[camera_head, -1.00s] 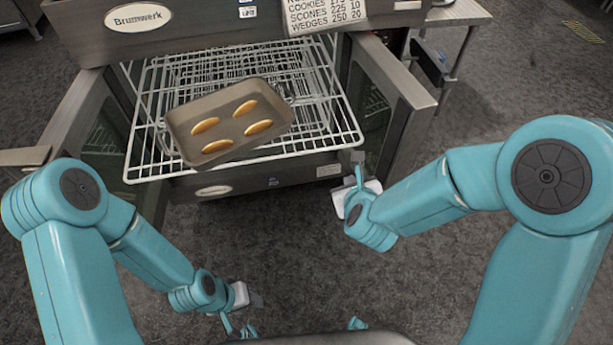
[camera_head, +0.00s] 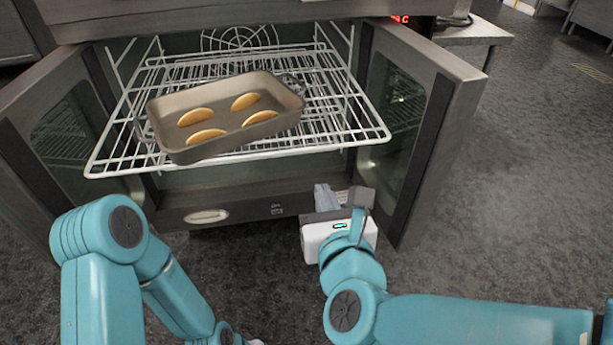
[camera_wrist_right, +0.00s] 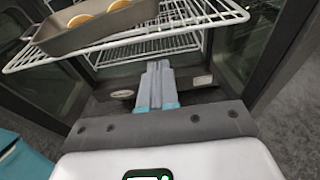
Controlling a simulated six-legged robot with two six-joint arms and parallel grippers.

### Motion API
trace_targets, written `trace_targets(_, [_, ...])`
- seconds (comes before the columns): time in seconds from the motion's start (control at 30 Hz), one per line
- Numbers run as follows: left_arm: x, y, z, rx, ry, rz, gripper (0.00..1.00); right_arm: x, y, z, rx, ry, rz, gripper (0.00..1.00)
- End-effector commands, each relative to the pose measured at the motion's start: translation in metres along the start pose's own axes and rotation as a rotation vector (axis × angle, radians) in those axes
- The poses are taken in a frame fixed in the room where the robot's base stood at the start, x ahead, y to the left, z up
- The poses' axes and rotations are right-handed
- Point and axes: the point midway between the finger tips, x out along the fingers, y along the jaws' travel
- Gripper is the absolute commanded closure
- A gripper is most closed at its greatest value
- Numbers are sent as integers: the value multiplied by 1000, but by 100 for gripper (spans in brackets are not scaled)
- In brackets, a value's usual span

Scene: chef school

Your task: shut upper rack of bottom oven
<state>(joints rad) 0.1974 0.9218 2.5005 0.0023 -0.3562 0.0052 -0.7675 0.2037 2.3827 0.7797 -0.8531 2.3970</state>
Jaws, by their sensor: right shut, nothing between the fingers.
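The upper rack (camera_head: 345,120) of the bottom oven is a white wire rack. It sticks out past the oven front between the open doors, and it also shows in the right wrist view (camera_wrist_right: 195,22). A brown baking pan (camera_head: 230,147) with several golden pieces rests on it, left of centre. My right gripper (camera_head: 323,192) is below and in front of the rack's right half, apart from it, close to the oven's lower front. Its fingers (camera_wrist_right: 157,75) are together and empty in the right wrist view. My left gripper's fingers are outside the head view, below its bottom edge.
The left oven door (camera_head: 62,130) and right oven door (camera_head: 425,125) stand open on either side of the rack. Another rack shows beneath the upper one. A metal side table (camera_head: 470,32) is at the back right. The floor (camera_head: 530,190) at right is clear.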

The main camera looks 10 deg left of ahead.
Motion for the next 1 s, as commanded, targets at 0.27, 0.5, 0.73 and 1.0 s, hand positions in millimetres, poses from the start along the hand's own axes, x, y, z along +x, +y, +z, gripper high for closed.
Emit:
trace_targets(0.27, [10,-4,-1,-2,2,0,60,20,8,-7,-5,-4,14,100])
trace_targets(0.5, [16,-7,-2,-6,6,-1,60,72,7,-7,-4,-4,9,100])
trace_targets(0.73, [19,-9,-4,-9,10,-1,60,116,8,-6,-4,-4,10,100])
trace_targets(1.0, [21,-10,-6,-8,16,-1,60,139,9,-5,-5,-4,12,100])
